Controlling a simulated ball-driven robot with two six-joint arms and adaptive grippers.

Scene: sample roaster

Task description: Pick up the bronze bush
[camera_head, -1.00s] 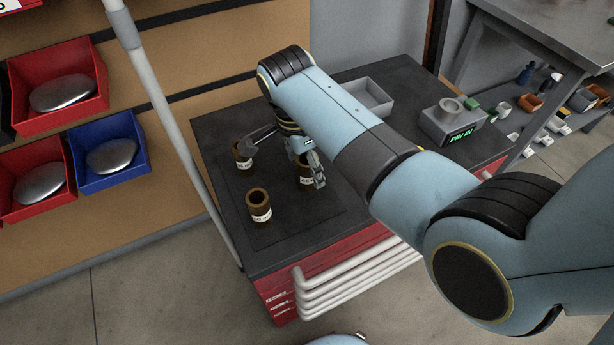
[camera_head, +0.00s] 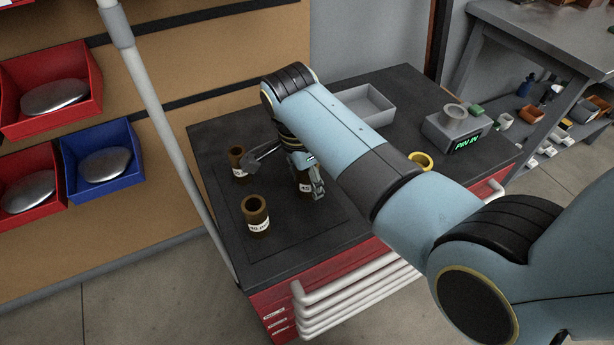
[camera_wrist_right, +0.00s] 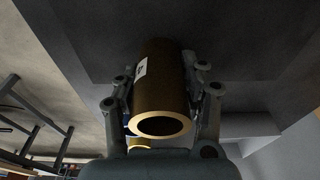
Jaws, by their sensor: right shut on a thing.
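The bronze bush (camera_head: 304,187), a brown tube with a white label, is held by my right gripper (camera_head: 311,178) over the dark mat on the cart top. In the right wrist view the same bush (camera_wrist_right: 158,90) sits between the two fingers of the gripper (camera_wrist_right: 162,88), which is shut on it, its open ring end towards the camera. I cannot tell whether the bush is clear of the mat. My left gripper is out of view.
On the cart top (camera_head: 350,215) are a grey tray (camera_head: 368,103), a grey device with a green display (camera_head: 457,130) and a yellow ring (camera_head: 421,160). Wall bins (camera_head: 105,165) are at the left, a shelf bench at the right. White handles (camera_head: 360,290) line the cart front.

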